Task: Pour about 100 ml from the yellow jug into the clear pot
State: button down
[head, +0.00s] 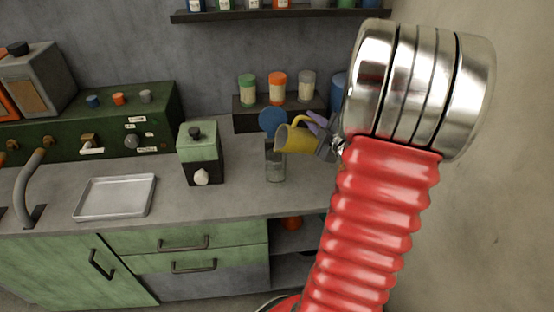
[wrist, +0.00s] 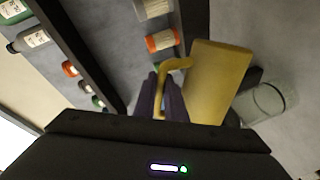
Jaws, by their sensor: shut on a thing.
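The yellow jug (head: 299,139) is tipped well over to the left, its mouth end above the clear pot. My gripper (head: 318,124), with purple fingers, is shut on the jug's handle. The wrist view also shows the jug (wrist: 220,82) and the fingers (wrist: 168,98) at its yellow handle. The clear pot (head: 275,167) stands upright on the grey counter, below the jug's mouth. In the wrist view the pot (wrist: 265,102) shows partly behind the jug. I cannot make out a stream or the liquid level in the pot.
A green and black box with a white knob (head: 201,155) stands left of the pot. A metal tray (head: 115,197) lies further left. A blue disc (head: 272,121) and a dark rack (head: 245,120) with several jars stand behind. Bare counter lies in front of the pot.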

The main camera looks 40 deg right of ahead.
aim_at(305, 117)
jog(key=shift+w+a+r+n, duration=0.2)
jog(key=shift+a+r+n, duration=0.2)
jog(key=shift+r+n, duration=0.25)
jog(key=shift+a+p, duration=0.1)
jog(key=shift+p, duration=0.45)
dwell(0.4)
jog(key=shift+w+a+n+g+h+p, duration=0.3)
jog(key=shift+a+n+h+p, duration=0.15)
jog(key=shift+n, duration=0.2)
dwell(0.7)
jog(key=shift+w+a+r+n+p, duration=0.1)
jog(key=shift+a+r+n+p, duration=0.2)
jog(key=shift+a+p, duration=0.05)
dwell(0.7)
jog(key=shift+s+d+f+m, duration=0.2)
jog(key=shift+d+m, duration=0.1)
jog(key=shift+d, duration=0.1)
jog(key=shift+s+d+f+m, duration=0.15)
jog(key=shift+d+m, duration=0.15)
jog(key=shift+d, duration=0.05)
jog(key=shift+s+d+m+y, duration=0.15)
jog(key=shift+d+m+y, duration=0.1)
jog(key=shift+m, duration=0.05)
jog(key=shift+s+d+f+m, duration=0.15)
jog(key=shift+d+f+m, duration=0.2)
jog(key=shift+m, duration=0.15)
